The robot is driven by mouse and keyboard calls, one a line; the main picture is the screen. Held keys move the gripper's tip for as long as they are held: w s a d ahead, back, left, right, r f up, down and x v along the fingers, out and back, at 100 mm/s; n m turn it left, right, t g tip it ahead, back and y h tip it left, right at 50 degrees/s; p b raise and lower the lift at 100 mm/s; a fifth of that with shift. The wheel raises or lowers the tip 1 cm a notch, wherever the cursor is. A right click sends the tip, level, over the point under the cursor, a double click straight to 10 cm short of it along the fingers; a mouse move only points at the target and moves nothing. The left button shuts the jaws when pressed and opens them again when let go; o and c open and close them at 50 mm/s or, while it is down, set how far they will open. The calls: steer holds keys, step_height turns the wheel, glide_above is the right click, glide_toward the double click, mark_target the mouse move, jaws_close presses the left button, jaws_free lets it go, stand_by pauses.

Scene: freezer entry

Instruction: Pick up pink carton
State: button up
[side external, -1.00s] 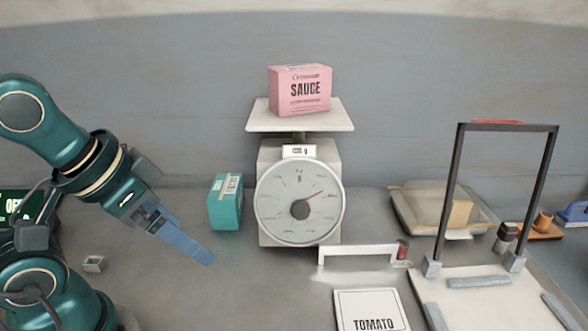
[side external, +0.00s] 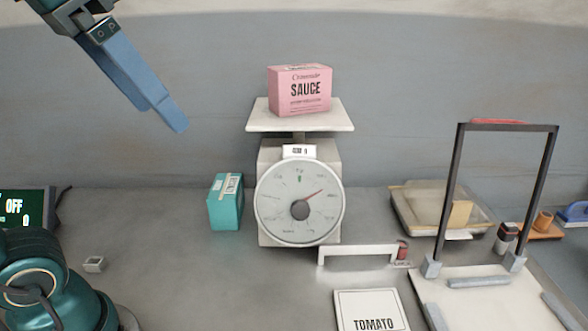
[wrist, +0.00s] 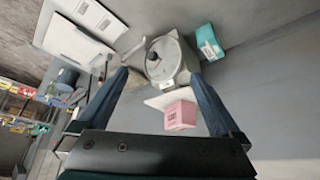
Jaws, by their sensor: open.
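The pink carton (side external: 300,91), labelled SAUCE, sits upright on the white platform (side external: 262,122) of the dial scale (side external: 300,203). My gripper (side external: 178,125) is raised to the left of the carton, with a clear gap between them, its blue fingers angled down to the right. In the wrist view my gripper (wrist: 160,88) is open and empty, its two blue fingers spread. The pink carton (wrist: 180,115) shows between the fingers in that view, nearer the right one, beyond them on the platform. Nothing hides its label side in the side view.
A teal carton (side external: 226,202) stands left of the scale. A low white bar (side external: 357,250) and a TOMATO card (side external: 371,312) lie in front. A dark upright frame (side external: 449,190) and a covered tray (side external: 405,213) stand at right. Space around the pink carton is clear.

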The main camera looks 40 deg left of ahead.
mark_target(272, 75)
steer(key=w+d+r+m+t+h, duration=0.15)
steer(key=w+m+h, duration=0.35)
steer(key=w, duration=1)
steer(key=w+a+t, duration=0.1)
steer(key=w+a, duration=0.3)
steer(key=w+a+t, duration=0.2)
steer(key=w+a, duration=0.2)
steer(key=w+a+t, duration=0.2)
steer(key=w+a, duration=0.2)
steer(key=shift+w+f, duration=0.15)
steer(key=shift+f, duration=0.25)
steer(key=f, duration=0.3)
steer(key=shift+w+a+f+n, duration=0.15)
steer(key=shift+a+f+n, duration=0.15)
steer(key=shift+f, duration=0.6)
steer(key=shift+w+d+f, duration=0.1)
steer(key=shift+w+f, duration=0.05)
steer(key=shift+w, duration=0.1)
steer(key=shift+x, duration=2.25)
